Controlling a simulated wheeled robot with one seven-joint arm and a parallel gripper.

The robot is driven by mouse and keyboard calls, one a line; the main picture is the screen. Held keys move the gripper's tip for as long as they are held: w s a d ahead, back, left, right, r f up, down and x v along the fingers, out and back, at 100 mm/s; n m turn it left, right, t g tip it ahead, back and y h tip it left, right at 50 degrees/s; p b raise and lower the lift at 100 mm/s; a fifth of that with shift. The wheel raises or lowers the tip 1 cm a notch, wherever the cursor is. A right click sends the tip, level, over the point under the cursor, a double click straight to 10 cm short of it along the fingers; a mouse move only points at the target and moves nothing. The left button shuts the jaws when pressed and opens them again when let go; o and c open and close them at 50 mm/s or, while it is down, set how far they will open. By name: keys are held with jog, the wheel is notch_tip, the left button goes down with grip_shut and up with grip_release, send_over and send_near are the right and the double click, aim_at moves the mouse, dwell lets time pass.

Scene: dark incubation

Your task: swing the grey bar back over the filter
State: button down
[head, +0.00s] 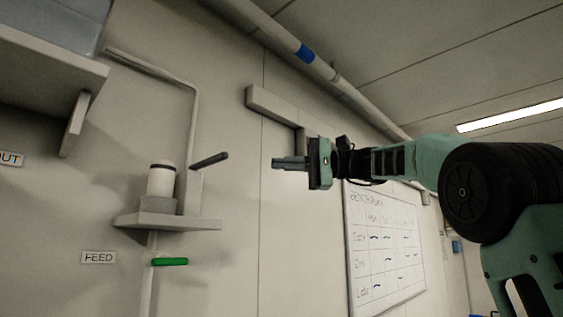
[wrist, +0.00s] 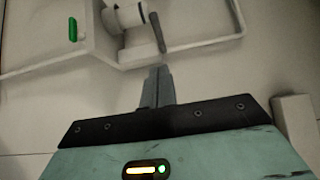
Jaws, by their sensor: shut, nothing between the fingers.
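The filter (head: 161,180) is a white upright cylinder with a dark band near its top, on a small wall shelf (head: 166,221). The dark grey bar (head: 210,160) sits beside it on a post and points away from the filter, to the right and slightly up. In the wrist view the bar (wrist: 157,33) shows past my fingertips, with the filter (wrist: 125,17) to its left. My gripper (head: 274,163) is shut and empty, to the right of the bar and apart from it in the head view.
A green handle (head: 170,262) is on the pipe below the shelf, near a FEED label (head: 98,257). A pipe (head: 195,120) runs up the wall behind the bar. A larger shelf (head: 45,70) is at upper left. A whiteboard (head: 385,245) hangs below my arm.

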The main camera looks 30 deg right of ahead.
jog(key=p, duration=0.3)
send_near(207, 162)
jog(key=w, duration=0.1)
jog(key=shift+s+a+r, duration=0.1)
jog(key=shift+s+a, duration=0.15)
jog(key=shift+a, duration=0.4)
jog(key=shift+s+a+r, duration=0.1)
jog(key=shift+s+a, duration=0.1)
jog(key=shift+a, duration=0.5)
jog(key=shift+a+f, duration=0.1)
